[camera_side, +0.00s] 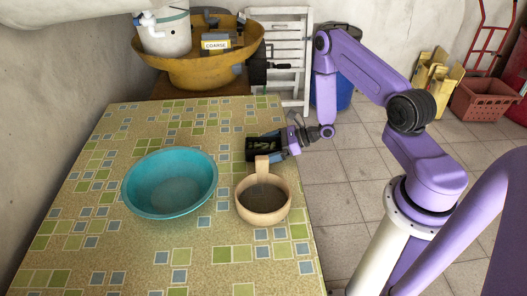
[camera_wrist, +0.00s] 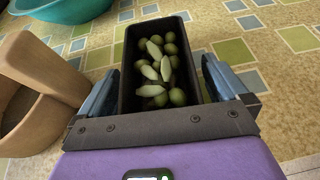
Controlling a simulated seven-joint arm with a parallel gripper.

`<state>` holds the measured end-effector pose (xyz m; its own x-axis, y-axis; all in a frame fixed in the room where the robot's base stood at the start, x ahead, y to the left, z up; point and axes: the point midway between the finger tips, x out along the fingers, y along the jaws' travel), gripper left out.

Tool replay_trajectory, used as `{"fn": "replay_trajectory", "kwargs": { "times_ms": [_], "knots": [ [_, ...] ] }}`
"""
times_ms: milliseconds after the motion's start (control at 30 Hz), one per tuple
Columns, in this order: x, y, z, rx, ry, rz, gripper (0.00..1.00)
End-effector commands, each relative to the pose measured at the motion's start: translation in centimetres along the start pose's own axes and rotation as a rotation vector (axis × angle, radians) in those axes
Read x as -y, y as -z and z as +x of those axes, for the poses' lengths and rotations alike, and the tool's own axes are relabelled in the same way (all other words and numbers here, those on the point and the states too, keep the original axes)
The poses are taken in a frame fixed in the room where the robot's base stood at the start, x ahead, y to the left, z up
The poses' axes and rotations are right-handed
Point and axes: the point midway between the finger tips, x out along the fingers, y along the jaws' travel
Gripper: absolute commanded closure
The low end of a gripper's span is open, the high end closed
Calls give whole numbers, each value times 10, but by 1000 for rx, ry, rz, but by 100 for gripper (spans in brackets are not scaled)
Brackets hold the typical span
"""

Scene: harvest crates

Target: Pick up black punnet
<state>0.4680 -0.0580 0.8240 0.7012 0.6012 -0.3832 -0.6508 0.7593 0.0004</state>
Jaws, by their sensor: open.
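The black punnet (camera_side: 255,158) stands on the tiled table near its right edge, just behind a wooden dipper. In the wrist view the punnet (camera_wrist: 126,75) is a long black box with several green, rounded and oblong fruits in it. My gripper (camera_side: 289,140) comes in low from the right at the punnet's near end. In the wrist view its blue-grey fingers (camera_wrist: 160,85) are open, one on each side of the punnet. I cannot tell whether either finger touches the walls.
The wooden dipper (camera_side: 263,214) with an upright handle stands close to the punnet; in the wrist view it (camera_wrist: 45,75) is just left of the left finger. A teal bowl (camera_side: 170,208) sits further left. A yellow tub (camera_side: 185,75) stands behind the table. The front left tabletop is clear.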

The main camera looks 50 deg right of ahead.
Motion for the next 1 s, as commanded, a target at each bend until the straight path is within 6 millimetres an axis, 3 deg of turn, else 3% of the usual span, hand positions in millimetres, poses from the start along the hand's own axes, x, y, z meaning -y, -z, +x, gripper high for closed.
{"fn": "replay_trajectory", "kwargs": {
  "times_ms": [267, 433, 467, 833, 1000],
  "knots": [
    [0, 0, 4, 1, 0, -1, 0],
    [0, 0, 3, 1, 0, 0, 52],
    [0, 0, 3, 1, 0, 0, 56],
    [0, -3, 2, 1, 1, -1, 56],
    [1, -13, -2, 2, 2, -2, 56]
  ]
}}
